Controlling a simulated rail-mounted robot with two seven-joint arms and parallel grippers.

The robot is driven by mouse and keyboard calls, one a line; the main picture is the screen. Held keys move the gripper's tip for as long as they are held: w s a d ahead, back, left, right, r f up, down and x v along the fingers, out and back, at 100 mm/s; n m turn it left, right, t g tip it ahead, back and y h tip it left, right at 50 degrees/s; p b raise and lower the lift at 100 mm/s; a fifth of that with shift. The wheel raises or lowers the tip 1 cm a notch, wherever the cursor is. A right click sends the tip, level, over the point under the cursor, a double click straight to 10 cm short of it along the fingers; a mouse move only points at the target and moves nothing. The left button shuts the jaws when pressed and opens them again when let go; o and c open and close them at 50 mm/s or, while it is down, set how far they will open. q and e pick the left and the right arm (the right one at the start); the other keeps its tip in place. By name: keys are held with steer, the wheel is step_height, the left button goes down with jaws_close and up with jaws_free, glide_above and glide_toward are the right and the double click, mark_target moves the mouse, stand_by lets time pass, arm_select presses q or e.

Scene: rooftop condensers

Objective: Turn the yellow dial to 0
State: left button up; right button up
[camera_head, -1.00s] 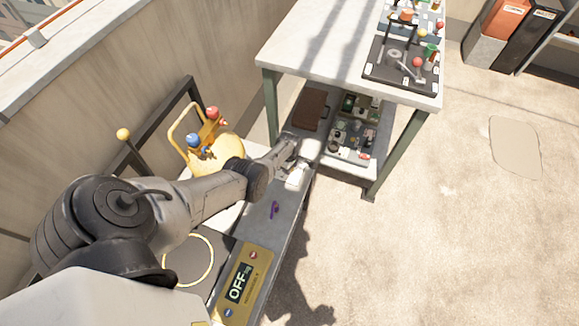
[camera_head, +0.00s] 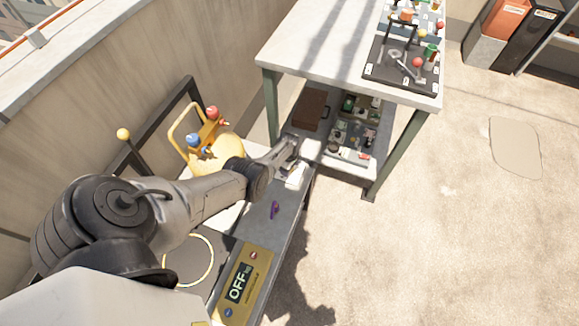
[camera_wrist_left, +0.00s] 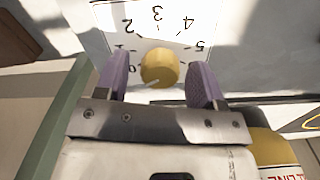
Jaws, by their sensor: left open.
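The yellow dial (camera_wrist_left: 160,67) sits on a white plate (camera_wrist_left: 170,22) with numbers from 0 to 5 around it, seen upside down in the left wrist view. A pale mark shows on the dial's lower left side, just below the 0. My left gripper (camera_wrist_left: 158,75) is open, with its purple fingers on either side of the dial and visible gaps to it. In the head view my left gripper (camera_head: 292,157) is over the far end of the low bench, by the white plate (camera_head: 296,175). The dial itself is not discernible there. My right gripper is not in view.
A yellow tank with red and blue knobs (camera_head: 213,150) stands left of my arm. A table (camera_head: 310,50) with a loaded lower shelf stands beyond. The floor at right is clear.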

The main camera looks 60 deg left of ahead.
arm_select(q)
steer(key=shift+r+p, duration=0.55)
step_height(320, 180, up, 13)
steer(key=p, duration=0.9)
steer(key=shift+f, duration=0.15)
